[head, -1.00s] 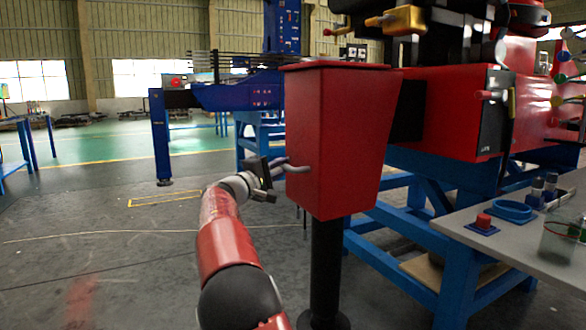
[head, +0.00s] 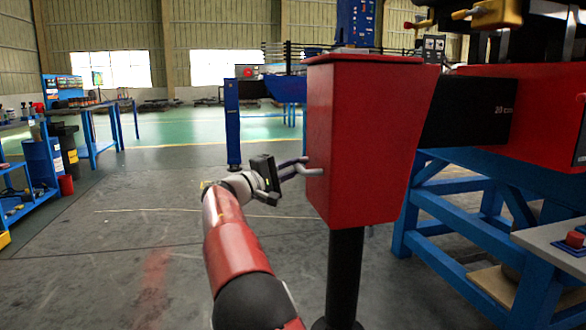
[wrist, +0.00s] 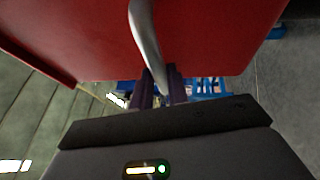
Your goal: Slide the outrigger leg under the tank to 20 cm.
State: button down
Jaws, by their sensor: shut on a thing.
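The red tank (head: 362,145) stands on the black outrigger leg (head: 345,270), whose foot is cut off at the bottom edge. A black beam (head: 455,112) joins the tank to the red housing (head: 545,110) on the right. A white "20 cm" mark shows on the beam near the housing. A grey bar handle (head: 314,172) sticks out of the tank's left side. My gripper (head: 296,168) is shut on this handle. The wrist view shows the handle (wrist: 143,35) running from the red tank face down between my fingers (wrist: 162,88).
A blue stand frame (head: 470,215) holds the housing. A grey table (head: 555,250) with a red button (head: 573,240) is at the lower right. Open grey floor (head: 130,240) lies on the left. A blue shelf (head: 30,180) and workbenches stand at far left.

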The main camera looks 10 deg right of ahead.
jog(key=shift+s+d+r, duration=0.1)
jog(key=shift+d+r, duration=0.35)
jog(key=shift+d, duration=0.05)
jog(key=c, duration=1.4)
grip_release()
jog(key=shift+d, duration=0.25)
jog(key=shift+o, duration=0.2)
jog(key=shift+a+f, duration=0.1)
jog(key=shift+f, duration=0.05)
jog(key=shift+a, duration=0.1)
jog(key=shift+s+a+f, duration=0.1)
jog(key=shift+a+f, duration=0.05)
jog(key=shift+a, duration=0.1)
jog(key=v, duration=0.7)
jog(key=shift+b, duration=0.3)
jog(key=shift+s, duration=0.1)
